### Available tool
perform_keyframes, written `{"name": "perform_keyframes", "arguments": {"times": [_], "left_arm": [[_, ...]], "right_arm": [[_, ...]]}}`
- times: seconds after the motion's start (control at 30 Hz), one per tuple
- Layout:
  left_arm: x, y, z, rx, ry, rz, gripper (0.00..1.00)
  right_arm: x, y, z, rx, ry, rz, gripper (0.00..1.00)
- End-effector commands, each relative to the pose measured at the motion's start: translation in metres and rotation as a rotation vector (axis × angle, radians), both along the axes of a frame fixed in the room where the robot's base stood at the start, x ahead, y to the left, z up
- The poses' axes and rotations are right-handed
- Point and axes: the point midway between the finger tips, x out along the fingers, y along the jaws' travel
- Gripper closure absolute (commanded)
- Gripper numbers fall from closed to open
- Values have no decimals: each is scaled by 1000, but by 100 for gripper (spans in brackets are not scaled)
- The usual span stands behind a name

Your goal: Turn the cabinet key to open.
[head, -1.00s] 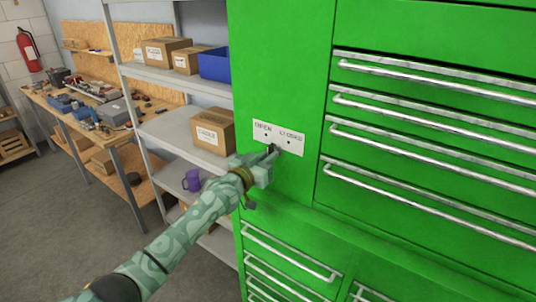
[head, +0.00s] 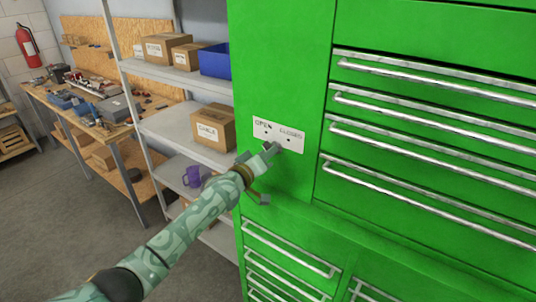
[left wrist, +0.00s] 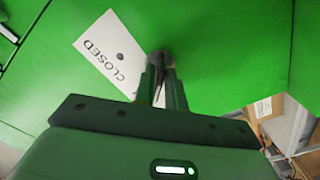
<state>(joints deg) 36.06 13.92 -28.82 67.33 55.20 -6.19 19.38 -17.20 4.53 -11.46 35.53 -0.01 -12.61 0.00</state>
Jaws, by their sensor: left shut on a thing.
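The green cabinet (head: 285,60) fills the right side of the head view. A white label plate (head: 292,134) on its left panel reads OPEN on the left and CLOSED on the right. My left gripper (head: 272,149) is at the plate's lower edge, shut on the key. In the left wrist view the fingers (left wrist: 163,80) close on the small dark key (left wrist: 160,58) beside the plate (left wrist: 112,55), where CLOSED is readable. The fingers hide most of the key, so its angle is hard to tell. My right gripper is not in view.
Drawers with metal handles (head: 430,75) are to the right and below. A grey shelf (head: 160,75) with cardboard boxes (head: 212,128), a blue bin (head: 214,62) and a purple mug (head: 193,176) stands left of the cabinet. A workbench (head: 75,115) is further left.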

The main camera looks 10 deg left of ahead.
Motion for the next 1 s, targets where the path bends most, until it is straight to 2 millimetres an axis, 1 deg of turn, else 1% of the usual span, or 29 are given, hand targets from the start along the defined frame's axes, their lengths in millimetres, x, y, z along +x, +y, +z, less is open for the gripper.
{"name": "perform_keyframes", "arguments": {"times": [0.57,0.6,0.63,0.9,1.0], "left_arm": [[0,0,-1,-25,13,0,100],[0,0,-1,-25,13,0,76],[0,0,-1,-25,13,0,71],[-1,0,-1,-24,12,0,71],[-6,2,0,-26,13,-1,71]], "right_arm": [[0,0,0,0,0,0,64],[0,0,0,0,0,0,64],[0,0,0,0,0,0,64],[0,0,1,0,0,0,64],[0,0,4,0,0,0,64]]}}
